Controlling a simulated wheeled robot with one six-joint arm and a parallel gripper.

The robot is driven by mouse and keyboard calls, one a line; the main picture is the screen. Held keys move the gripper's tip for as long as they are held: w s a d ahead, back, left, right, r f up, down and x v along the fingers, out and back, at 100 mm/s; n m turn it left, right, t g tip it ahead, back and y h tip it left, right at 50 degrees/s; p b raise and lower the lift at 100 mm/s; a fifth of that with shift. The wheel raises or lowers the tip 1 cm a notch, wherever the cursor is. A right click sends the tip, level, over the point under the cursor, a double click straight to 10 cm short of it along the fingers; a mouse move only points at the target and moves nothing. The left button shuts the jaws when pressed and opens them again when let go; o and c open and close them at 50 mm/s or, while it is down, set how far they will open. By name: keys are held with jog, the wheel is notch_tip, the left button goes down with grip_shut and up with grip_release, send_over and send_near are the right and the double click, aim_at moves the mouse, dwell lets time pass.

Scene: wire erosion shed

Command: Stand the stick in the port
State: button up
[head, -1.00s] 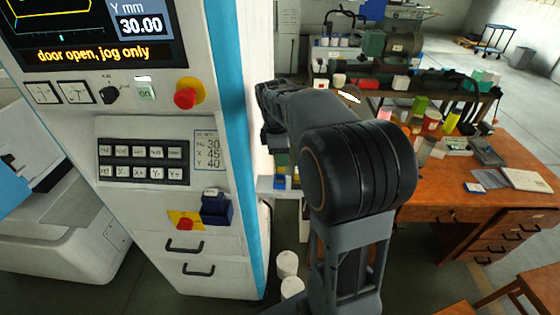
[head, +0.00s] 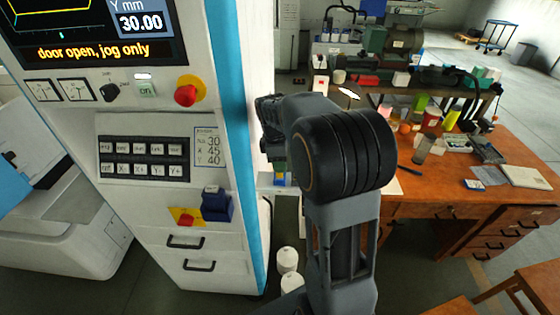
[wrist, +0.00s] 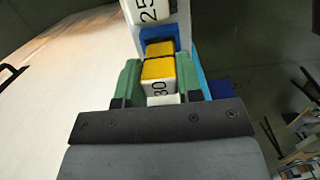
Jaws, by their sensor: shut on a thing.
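My gripper (wrist: 159,82) has green fingers, shut on a small yellow-and-white stick (wrist: 158,70) marked 30. Beyond it in the wrist view is another yellow block (wrist: 160,48) in a blue surround (wrist: 156,33), with a white piece (wrist: 150,10) marked 25 further on. I cannot tell whether the held stick touches the blue surround. A dark blue box (head: 216,206) sits on the machine front. I cannot tell for sure which part is the port.
The white machine (head: 140,215) fills the left, with a red knob (head: 187,95) and drawer handles. A small ledge (head: 277,189) with blue and yellow items is beside it. White containers (head: 288,260) stand on the floor. A cluttered wooden desk (head: 440,195) is at the right.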

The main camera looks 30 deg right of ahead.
jog(key=shift+f, duration=0.5)
jog(key=o, duration=0.9)
jog(key=shift+r, duration=0.15)
